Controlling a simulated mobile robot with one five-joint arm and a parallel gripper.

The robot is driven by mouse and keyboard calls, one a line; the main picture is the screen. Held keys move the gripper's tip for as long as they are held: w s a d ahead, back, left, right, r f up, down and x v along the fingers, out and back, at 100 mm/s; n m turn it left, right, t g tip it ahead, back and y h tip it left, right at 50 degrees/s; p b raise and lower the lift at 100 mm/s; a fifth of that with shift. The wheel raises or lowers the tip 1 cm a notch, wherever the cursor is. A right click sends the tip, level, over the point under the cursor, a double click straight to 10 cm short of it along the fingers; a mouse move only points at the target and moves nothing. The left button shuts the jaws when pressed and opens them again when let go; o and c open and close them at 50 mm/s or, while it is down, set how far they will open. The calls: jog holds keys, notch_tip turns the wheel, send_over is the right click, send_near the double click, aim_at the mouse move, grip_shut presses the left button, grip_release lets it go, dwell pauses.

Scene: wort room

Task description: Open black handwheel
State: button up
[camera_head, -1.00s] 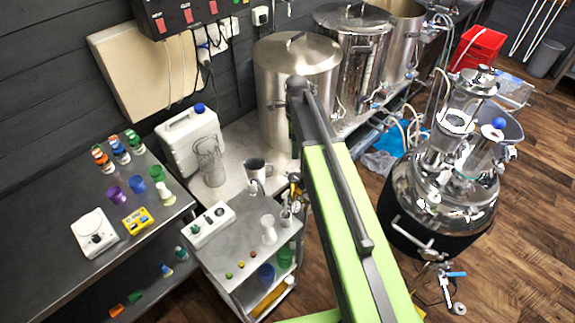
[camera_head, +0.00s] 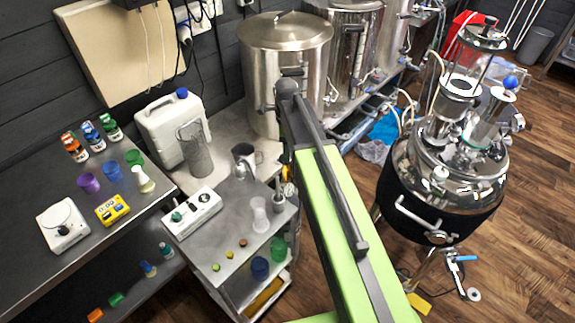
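I cannot pick out a black handwheel for certain in this view. A large lidded steel pot (camera_head: 285,85) stands on the low bench behind my arm. More steel pots (camera_head: 345,40) stand in a row to its right, with small valves and hoses at their fronts. A shiny steel vessel with a black jacket (camera_head: 445,185) stands on the floor at the right, with a blue-levered valve (camera_head: 460,259) low on it. My green and black arm rises through the middle of the picture. Its gripper does not show, and the arm hides part of the bench front.
A small steel cart (camera_head: 225,240) holding cups and a white box stands left of my arm. A dark bench (camera_head: 35,175) with bottles, cups and a scale is at the far left. A white jug (camera_head: 173,128) stands behind the cart. Wooden floor is open at the right.

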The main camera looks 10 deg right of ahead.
notch_tip(320, 180, down, 4)
jog(key=shift+f+b, duration=0.1)
jog(key=shift+b, duration=1.15)
jog(key=shift+r, duration=0.2)
